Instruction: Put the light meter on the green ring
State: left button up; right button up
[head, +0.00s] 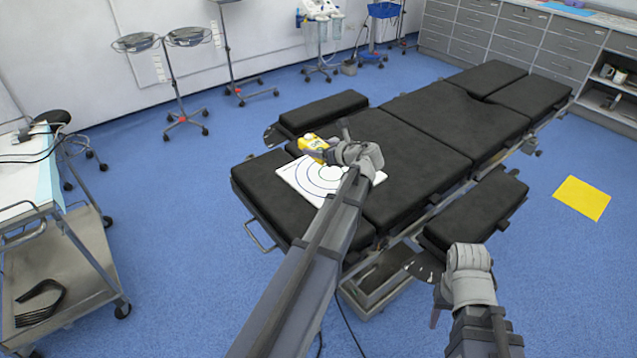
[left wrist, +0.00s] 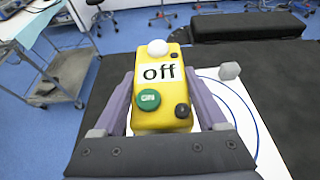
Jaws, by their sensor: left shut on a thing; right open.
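The light meter (head: 312,142) is a yellow box with a white dome, a display reading "off" and a green ON button, clear in the left wrist view (left wrist: 162,98). My left gripper (head: 327,153) is shut on it, with one finger on each side. In the head view it appears over the far left edge of a white sheet (head: 290,175) printed with concentric rings. The visible ring lines look blue to purple; I cannot make out a green one, and my left arm hides part of the sheet. My right gripper (head: 437,293) is open and empty beside the table.
The sheet lies on the black operating table (head: 262,195). A small pale grey block (left wrist: 230,71) shows by the sheet in the left wrist view. A steel trolley (head: 60,285) stands at left. A yellow square (head: 582,198) lies on the floor at right.

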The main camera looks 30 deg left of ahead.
aim_at(318, 180)
pick_arm(q)
jog(key=shift+f+b, duration=5.1)
jog(key=shift+f, duration=0.05)
jog(key=shift+r, duration=0.15)
